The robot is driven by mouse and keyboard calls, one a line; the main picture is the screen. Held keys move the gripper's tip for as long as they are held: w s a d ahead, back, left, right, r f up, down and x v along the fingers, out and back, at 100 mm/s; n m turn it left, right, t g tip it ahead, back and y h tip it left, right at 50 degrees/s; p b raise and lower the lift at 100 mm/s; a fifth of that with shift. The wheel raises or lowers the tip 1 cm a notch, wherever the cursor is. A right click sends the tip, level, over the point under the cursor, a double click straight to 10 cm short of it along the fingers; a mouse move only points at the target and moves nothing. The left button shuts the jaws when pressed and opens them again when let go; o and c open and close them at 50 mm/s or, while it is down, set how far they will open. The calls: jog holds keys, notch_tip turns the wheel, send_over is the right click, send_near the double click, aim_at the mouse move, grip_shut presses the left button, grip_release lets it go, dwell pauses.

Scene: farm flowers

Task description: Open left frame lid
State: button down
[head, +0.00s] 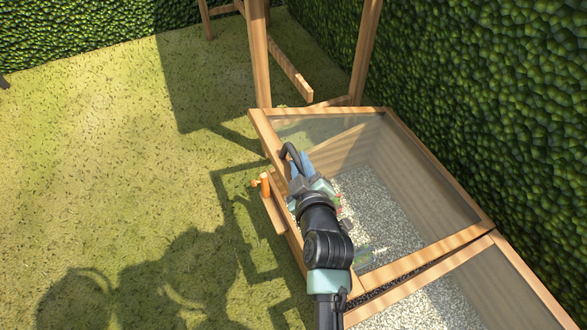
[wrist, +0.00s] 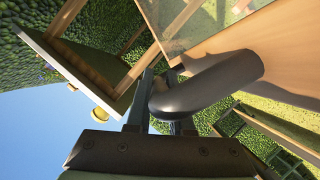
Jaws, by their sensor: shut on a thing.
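The left frame lid (head: 425,257) is a glazed wooden frame over a box with pale gravel inside. Its dark curved handle (head: 289,149) is on the front rail, and shows large in the wrist view (wrist: 210,85). My gripper (head: 298,165) is at this handle, with its bluish fingers closed around it. In the wrist view the fingers (wrist: 155,100) stand on either side of the handle's near end. My arm hides part of the front rail. I cannot tell exactly how far the lid is raised.
A second glazed frame (head: 515,270) adjoins at the lower right. A small wooden shelf (head: 274,214) with an orange object (head: 265,184) is at the box's front. A wooden post structure (head: 260,60) stands behind, a hedge (head: 480,90) to the right. The grass (head: 90,150) left is open.

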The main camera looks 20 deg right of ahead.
jog(key=d+r+m+y+p, duration=0.1)
jog(key=d+r+m+p, duration=0.1)
jog(key=d+r+p, duration=0.5)
jog(key=shift+w+d+r+m+y, duration=0.15)
jog(key=shift+d+r+m+y, duration=0.25)
jog(key=shift+d+r, duration=2.3)
jog(key=shift+a+r, duration=0.9)
jog(key=shift+a, duration=0.05)
jog(key=c, duration=0.8)
grip_release()
jog(key=p+v, duration=0.3)
jog(key=v, duration=1)
jog(key=shift+r, duration=0.2)
jog(key=shift+w, duration=0.15)
